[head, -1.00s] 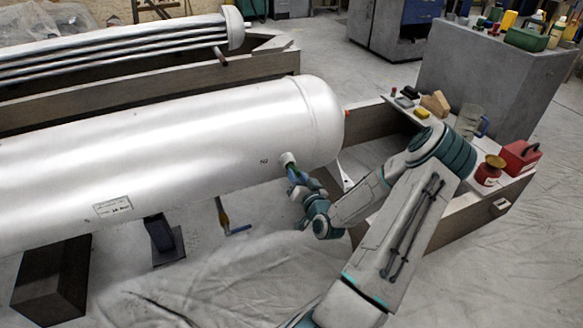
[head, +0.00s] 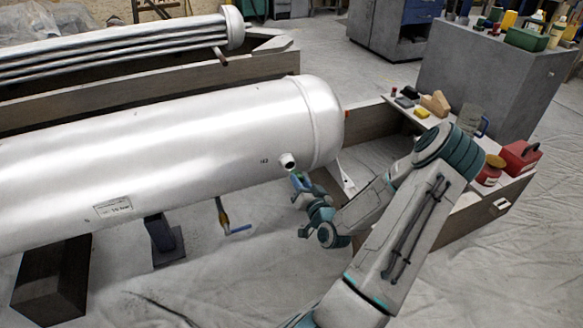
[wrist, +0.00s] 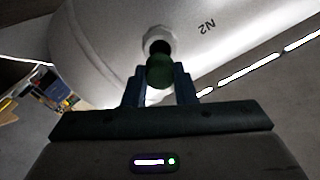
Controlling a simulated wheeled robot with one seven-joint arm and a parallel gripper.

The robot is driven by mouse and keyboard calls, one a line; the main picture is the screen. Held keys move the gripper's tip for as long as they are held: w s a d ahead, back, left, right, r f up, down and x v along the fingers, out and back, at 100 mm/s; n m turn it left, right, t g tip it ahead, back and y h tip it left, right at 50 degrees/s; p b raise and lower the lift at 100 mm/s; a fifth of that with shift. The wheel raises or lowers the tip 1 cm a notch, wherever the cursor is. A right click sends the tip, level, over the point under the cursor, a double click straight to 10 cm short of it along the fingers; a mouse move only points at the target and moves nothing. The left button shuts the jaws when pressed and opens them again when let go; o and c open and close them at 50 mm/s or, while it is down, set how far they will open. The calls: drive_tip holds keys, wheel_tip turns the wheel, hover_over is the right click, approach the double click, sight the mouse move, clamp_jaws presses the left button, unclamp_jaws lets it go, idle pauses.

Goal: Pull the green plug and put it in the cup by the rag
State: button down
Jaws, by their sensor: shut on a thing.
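The green plug (wrist: 160,72) is clamped between the two fingers of my gripper (wrist: 160,88) in the wrist view. It is out of the nozzle (wrist: 157,38), whose dark round opening shows just beyond it. In the head view my gripper (head: 299,182) is a little below and right of the open nozzle (head: 287,161) on the silver tank (head: 180,150). A clear cup-like vessel with a blue handle (head: 470,119) stands on the bench at the right. I cannot make out a rag for certain.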

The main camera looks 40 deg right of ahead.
sight(301, 181)
idle(0.4)
drive_tip(key=shift+v, duration=2.05)
